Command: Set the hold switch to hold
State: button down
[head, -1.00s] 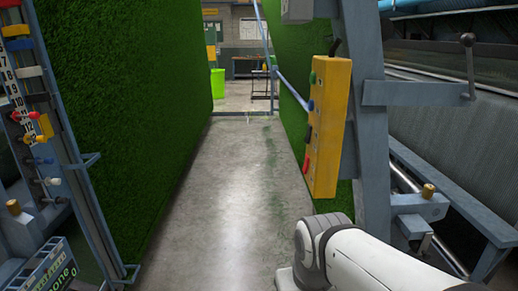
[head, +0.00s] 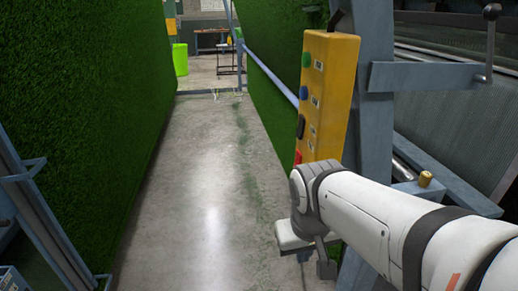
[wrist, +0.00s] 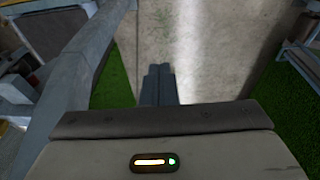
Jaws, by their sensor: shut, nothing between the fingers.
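A yellow control box (head: 334,85) is mounted on the blue-grey post (head: 370,120) right of centre in the head view. Its narrow face carries a green button (head: 306,60), a blue button (head: 304,92), a black switch (head: 300,126) and a red part (head: 298,157), with small labels too small to read. A dark lever (head: 335,20) shows at its top. I cannot tell which control is the hold switch or how it is set. My gripper (wrist: 158,70) is shut and empty in the wrist view, pointing over the floor. My arm's end is below the box, apart from its controls.
Green turf walls stand left (head: 70,110) and beyond the box (head: 270,90). The concrete aisle (head: 200,190) between them is clear. A blue-grey bracket with a lever knob (head: 491,12) juts out right of the post. A green bin (head: 180,60) stands far back.

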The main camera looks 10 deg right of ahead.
aim_at(297, 162)
jog(key=w+a+r+t+h+p, duration=0.1)
jog(key=w+a+r+h+p, duration=0.1)
jog(key=w+a+r, duration=0.2)
jog(key=w+a+r+m+h+p, duration=0.1)
jog(key=w+a+r+h+p, duration=0.1)
jog(key=w+r, duration=0.8)
notch_tip(297, 162, up, 4)
jog(key=shift+w+a+f+t+h, duration=0.1)
jog(key=shift+w+a+t+h, duration=0.25)
jog(key=shift+a, duration=0.55)
jog(key=w+d+f+p, duration=0.3)
jog(key=d+f, duration=0.5)
jog(key=shift+w+d+f, duration=0.25)
jog(key=shift+w+f, duration=0.05)
jog(key=shift+f, duration=0.05)
